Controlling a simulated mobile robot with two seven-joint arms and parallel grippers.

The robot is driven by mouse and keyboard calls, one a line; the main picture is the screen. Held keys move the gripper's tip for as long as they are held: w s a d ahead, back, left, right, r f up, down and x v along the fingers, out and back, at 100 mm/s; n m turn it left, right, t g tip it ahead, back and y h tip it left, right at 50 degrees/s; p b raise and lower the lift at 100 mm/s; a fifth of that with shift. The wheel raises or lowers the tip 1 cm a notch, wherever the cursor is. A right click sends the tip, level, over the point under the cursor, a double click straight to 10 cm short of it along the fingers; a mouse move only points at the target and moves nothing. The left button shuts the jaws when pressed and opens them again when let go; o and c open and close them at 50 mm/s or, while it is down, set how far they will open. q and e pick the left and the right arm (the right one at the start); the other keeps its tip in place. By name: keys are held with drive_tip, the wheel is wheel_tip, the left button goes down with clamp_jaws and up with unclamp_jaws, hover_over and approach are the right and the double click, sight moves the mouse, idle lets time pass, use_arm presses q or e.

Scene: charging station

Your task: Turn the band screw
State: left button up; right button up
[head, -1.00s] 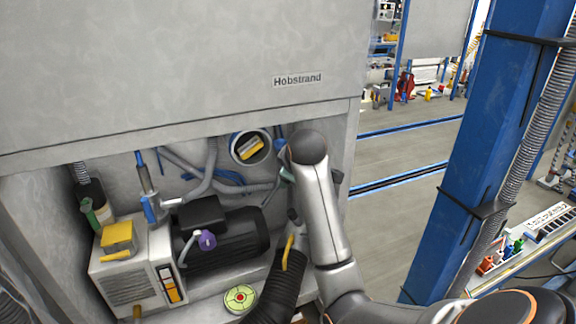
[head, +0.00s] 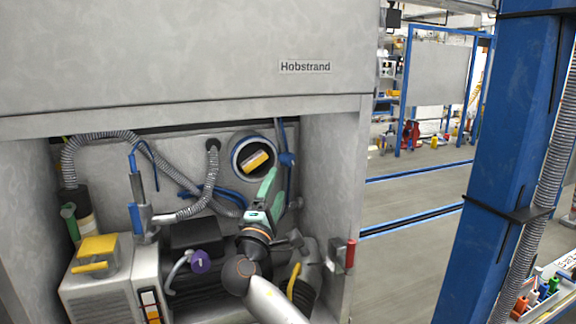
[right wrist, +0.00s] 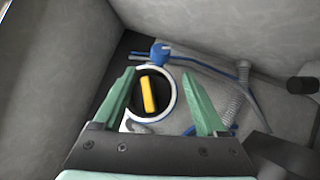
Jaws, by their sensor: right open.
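A blue knob (head: 287,159), which looks like the band screw, sits at the right edge of a round port (head: 236,170) with a blue band. In the right wrist view the blue knob (right wrist: 160,52) is at the top of the port's pale ring (right wrist: 171,104). A yellow bar (head: 256,161) lies inside the port; it also shows in the right wrist view (right wrist: 149,94). My right gripper (head: 272,180) has green fingers and is open. In its wrist view its fingertips (right wrist: 158,75) frame the port, with nothing held. My left gripper is out of view.
The port is inside a grey recess with side walls. Corrugated grey hoses (head: 211,180) and blue cables run left of it. A grey box with a yellow handle (head: 97,252) and a purple knob (head: 201,262) are lower left. A red handle (head: 350,253) is on the right wall's edge.

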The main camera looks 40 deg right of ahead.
sight(286, 164)
drive_tip(key=x, duration=1.1)
drive_tip(key=shift+w+d+p, duration=0.1)
drive_tip(key=shift+d+p, duration=0.15)
drive_tip(key=shift+p, duration=0.05)
clamp_jaws()
